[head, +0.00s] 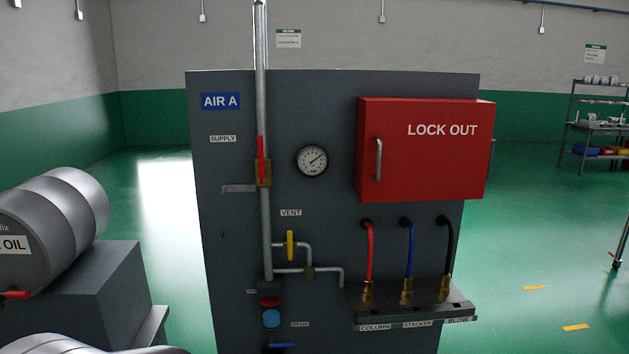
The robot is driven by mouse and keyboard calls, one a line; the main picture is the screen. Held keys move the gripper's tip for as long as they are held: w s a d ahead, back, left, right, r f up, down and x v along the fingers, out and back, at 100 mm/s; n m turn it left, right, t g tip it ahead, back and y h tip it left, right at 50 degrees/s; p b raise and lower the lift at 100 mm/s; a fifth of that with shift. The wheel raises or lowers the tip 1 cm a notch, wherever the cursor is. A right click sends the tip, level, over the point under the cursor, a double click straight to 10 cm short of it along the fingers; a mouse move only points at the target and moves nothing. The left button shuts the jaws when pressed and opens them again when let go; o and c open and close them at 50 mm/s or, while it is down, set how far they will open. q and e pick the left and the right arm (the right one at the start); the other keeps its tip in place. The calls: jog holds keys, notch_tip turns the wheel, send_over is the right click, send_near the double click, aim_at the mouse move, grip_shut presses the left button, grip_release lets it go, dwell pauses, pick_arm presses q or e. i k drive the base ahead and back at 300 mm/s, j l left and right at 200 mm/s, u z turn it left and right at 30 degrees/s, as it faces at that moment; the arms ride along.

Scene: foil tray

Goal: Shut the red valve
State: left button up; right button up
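The red valve (262,158) sits on the vertical supply pipe (265,220) of a dark grey panel, below the AIR A sign and right of the SUPPLY label. Its red lever points straight up, in line with the pipe, above a brass body (263,174). A grey bracket or tab (238,188) sticks out to the left beside the brass body. Neither of my grippers shows in the head view, and nothing touches the valve.
A gauge (312,160) and a red LOCK OUT box (425,150) are right of the valve. A yellow vent valve (290,245), red, blue and black hoses (408,250) and a ledge (410,310) are lower. Green floor is open beyond.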

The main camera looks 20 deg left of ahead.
aim_at(262, 174)
jog(key=i+j, duration=0.15)
jog(key=j, duration=0.25)
jog(key=i+j, duration=0.1)
jog(key=j, duration=0.3)
jog(key=i+j+u, duration=0.1)
jog(key=j, duration=0.3)
jog(key=i+j, duration=0.2)
jog(key=j, duration=0.15)
